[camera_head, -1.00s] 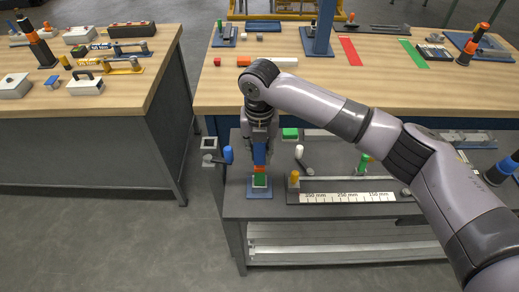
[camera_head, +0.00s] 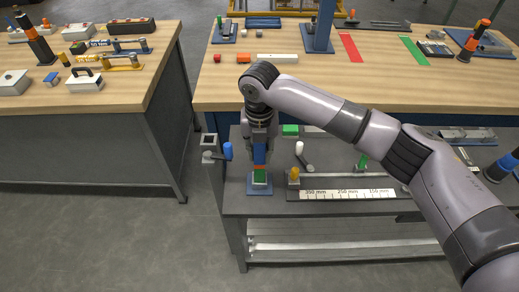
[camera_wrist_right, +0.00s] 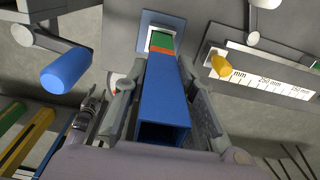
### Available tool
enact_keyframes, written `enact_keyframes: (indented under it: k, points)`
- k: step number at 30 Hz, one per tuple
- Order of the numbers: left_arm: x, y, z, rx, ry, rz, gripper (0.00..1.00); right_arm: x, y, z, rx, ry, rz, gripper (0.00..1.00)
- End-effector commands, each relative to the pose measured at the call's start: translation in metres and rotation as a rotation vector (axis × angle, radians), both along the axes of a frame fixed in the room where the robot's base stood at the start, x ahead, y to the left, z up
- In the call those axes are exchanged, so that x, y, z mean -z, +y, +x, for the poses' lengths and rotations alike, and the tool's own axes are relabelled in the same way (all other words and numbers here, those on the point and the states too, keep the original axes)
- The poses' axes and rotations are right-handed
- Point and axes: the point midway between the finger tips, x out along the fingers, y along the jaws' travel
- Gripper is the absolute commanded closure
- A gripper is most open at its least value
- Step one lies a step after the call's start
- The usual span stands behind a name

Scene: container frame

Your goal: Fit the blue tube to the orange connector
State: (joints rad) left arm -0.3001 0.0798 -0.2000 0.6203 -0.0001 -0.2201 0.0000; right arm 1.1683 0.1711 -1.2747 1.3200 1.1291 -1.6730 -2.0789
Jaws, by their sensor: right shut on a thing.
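My right gripper (camera_head: 260,150) points down and is shut on the blue tube (camera_head: 260,155), which stands upright over a fixture. In the wrist view the square, hollow tube (camera_wrist_right: 165,100) runs between the gripper fingers. Only a thin band of the orange connector (camera_wrist_right: 160,49) shows at the tube's far end, just above a green block (camera_wrist_right: 162,40). The tube's end appears to be at or around the connector; how deep it sits I cannot tell. The green block also shows in the head view (camera_head: 260,177), on a blue base plate (camera_head: 259,190). My left gripper is not in view.
A blue-handled lever (camera_head: 228,151) stands close on the left. A ruler fixture (camera_head: 345,194) with an orange-yellow knob (camera_head: 293,174) lies to the right on the same low shelf. The wooden tabletop (camera_head: 240,90) is behind my arm.

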Motion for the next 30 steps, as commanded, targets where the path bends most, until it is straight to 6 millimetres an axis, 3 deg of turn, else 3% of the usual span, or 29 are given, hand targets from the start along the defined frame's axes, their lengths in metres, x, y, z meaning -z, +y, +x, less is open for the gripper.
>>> enact_keyframes:
  k: [3, 4, 6, 14, 21, 30]
  points:
    - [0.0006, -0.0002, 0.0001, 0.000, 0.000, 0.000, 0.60, 0.0022, 0.0002, -0.0002, 0.000, 0.000, 0.000, 1.00]
    - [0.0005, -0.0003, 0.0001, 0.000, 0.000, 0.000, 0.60, 0.0022, 0.0002, -0.0001, 0.000, 0.000, 0.000, 0.75]
    - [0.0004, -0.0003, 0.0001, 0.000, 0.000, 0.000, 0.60, 0.0019, 0.0002, -0.0001, 0.000, 0.000, 0.000, 0.70]
    - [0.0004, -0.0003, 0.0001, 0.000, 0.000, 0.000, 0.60, 0.0019, 0.0002, -0.0001, 0.000, 0.000, 0.000, 0.53]
    - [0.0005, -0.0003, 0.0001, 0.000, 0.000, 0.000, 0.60, 0.0021, 0.0001, -0.0001, 0.000, 0.000, 0.000, 0.52]
    - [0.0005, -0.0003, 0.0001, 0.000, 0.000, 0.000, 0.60, 0.0020, 0.0000, -0.0001, 0.000, 0.000, 0.000, 0.32]
